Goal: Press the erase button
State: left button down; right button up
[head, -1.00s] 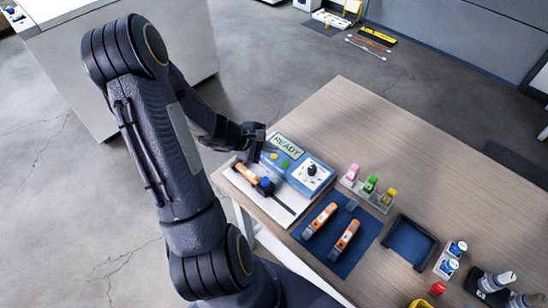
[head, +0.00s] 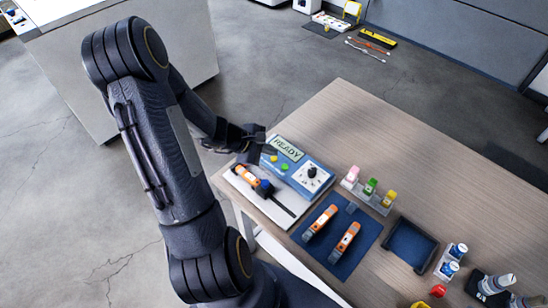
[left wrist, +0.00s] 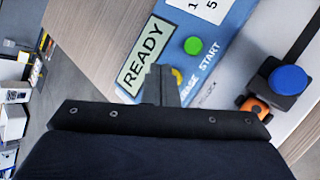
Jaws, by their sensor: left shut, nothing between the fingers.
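The blue device (head: 311,177) has a READY display (head: 287,148), which also shows in the left wrist view (left wrist: 143,55). Its yellow erase button (left wrist: 180,76) is partly hidden by a finger in the left wrist view; in the head view the yellow button (head: 273,158) shows beside the green start button (head: 284,167). The green button (left wrist: 193,45) is clear in the left wrist view. My left gripper (head: 256,152) is shut and empty over the device's near left side. Its fingertips (left wrist: 163,82) overlap the yellow button's edge; I cannot tell whether they touch it. My right gripper is not in view.
An orange sensor (head: 246,174) and a blue knob (head: 265,187) on a black clamp sit on the white base beside the buttons. Orange tools (head: 324,219) lie on a blue mat. Coloured bottles (head: 370,186) and a dark tray (head: 411,243) stand further right. The table's back is clear.

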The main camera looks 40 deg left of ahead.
aim_at(270, 160)
pick_arm(q)
jog(key=shift+f, duration=0.1)
dwell(0.7)
jog(key=shift+f+b, duration=0.35)
jog(key=shift+b, duration=0.25)
jog(key=shift+f+b, duration=0.4)
jog(key=shift+b, duration=0.15)
dwell(0.5)
jog(key=shift+r, duration=0.1)
jog(key=shift+r+p, duration=0.55)
jog(key=shift+r, duration=0.2)
notch_tip(270, 160, up, 5)
jog(key=p, duration=0.3)
jog(key=shift+p, duration=0.4)
